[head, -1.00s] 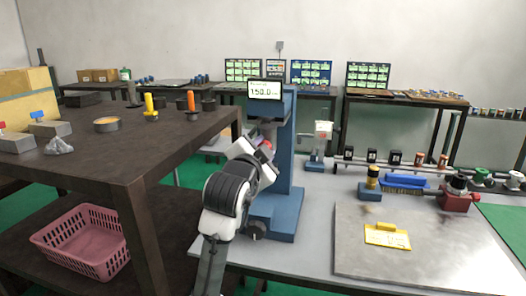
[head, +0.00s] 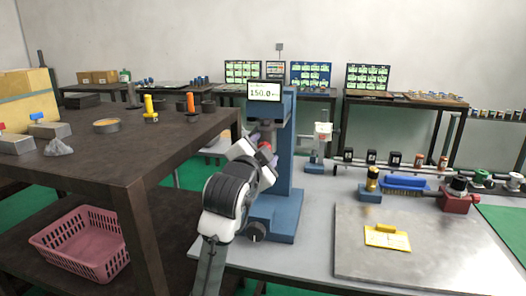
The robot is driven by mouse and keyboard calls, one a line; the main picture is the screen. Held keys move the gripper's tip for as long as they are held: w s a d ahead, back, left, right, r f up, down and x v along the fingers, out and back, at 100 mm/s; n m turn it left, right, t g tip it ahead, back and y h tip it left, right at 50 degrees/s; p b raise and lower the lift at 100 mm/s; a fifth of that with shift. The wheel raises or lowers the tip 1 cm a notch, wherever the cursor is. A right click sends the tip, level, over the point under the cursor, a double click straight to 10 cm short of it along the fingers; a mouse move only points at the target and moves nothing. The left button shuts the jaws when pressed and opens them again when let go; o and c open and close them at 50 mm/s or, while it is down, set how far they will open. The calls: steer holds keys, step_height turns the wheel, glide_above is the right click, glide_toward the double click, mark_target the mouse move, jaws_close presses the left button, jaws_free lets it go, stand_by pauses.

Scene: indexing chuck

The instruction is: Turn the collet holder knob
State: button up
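My arm (head: 228,195) reaches up in front of a blue column machine (head: 287,150) with a display reading about 150.0. My gripper (head: 266,152) is at the machine's front, just below its grey spindle part (head: 267,131). My own wrist hides most of the fingers, so I cannot see whether they are open or hold anything. A small red patch shows by the fingers. I cannot make out which part is the collet holder knob. A dark round knob (head: 256,231) sits low on the machine, below my wrist.
A dark bench (head: 100,160) stands close on the left, with a pink basket (head: 82,243) on its lower shelf. On the right table are a metal plate (head: 430,250) with a yellow tag, a red vise-like fixture (head: 456,199) and a blue brush (head: 404,183).

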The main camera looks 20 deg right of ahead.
steer(key=b+v, duration=0.2)
steer(key=v, duration=1.2)
steer(key=shift+d, duration=0.1)
